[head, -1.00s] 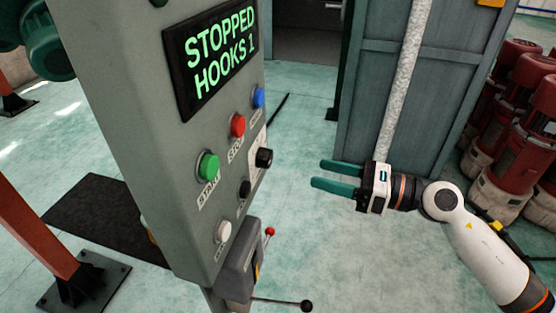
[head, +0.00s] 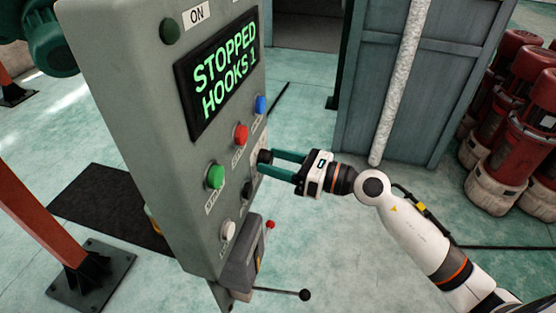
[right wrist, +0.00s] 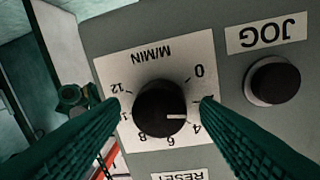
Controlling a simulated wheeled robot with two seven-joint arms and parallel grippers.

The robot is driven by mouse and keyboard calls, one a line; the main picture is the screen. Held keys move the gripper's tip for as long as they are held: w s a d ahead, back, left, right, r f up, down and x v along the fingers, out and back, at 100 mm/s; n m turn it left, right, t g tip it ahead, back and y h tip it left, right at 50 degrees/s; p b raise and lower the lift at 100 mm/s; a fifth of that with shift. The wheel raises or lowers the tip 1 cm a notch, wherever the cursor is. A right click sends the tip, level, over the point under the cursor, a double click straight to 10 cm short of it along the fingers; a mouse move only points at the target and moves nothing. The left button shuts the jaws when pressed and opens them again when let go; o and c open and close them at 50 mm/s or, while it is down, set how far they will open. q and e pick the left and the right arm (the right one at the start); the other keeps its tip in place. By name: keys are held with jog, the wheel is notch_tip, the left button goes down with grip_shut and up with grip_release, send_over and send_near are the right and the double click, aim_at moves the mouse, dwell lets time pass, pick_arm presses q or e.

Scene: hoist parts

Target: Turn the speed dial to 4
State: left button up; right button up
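The speed dial (right wrist: 160,108) is a black round knob on a white M/MIN scale plate, upside down in the right wrist view. Its white pointer mark faces right, roughly between the partly hidden 2 and the 4. In the head view the dial (head: 264,156) is on the right side of the grey control panel (head: 150,130). My right gripper (head: 268,162) is open, with its green fingers at the dial's two sides. Gaps show between knob and fingers in the right wrist view. My left gripper is not in view.
The display (head: 217,77) reads STOPPED, HOOKS 1. A black JOG button (right wrist: 273,81) is close beside the dial. Red (head: 241,134), blue (head: 260,104) and green (head: 215,176) buttons are nearby. A lever (head: 285,292) sticks out below. A grey cabinet (head: 400,85) stands behind my right arm.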

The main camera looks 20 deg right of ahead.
jog(key=c, duration=0.9)
jog(key=shift+r+m+p, duration=0.25)
jog(key=shift+m+p, duration=0.35)
jog(key=shift+p, duration=0.25)
jog(key=m+p, duration=0.2)
jog(key=p, duration=0.1)
jog(key=shift+r+m+p, duration=0.1)
jog(key=shift+m+p, duration=0.2)
jog(key=shift+m, duration=0.1)
jog(key=m+p, duration=0.2)
jog(key=shift+m, duration=0.3)
jog(key=shift+w+m+g+p, duration=0.1)
jog(key=shift+m+g+p, duration=0.2)
jog(key=shift+m+p, duration=0.3)
jog(key=shift+f, duration=0.2)
jog(key=o, duration=1)
jog(key=shift+d+f, duration=0.1)
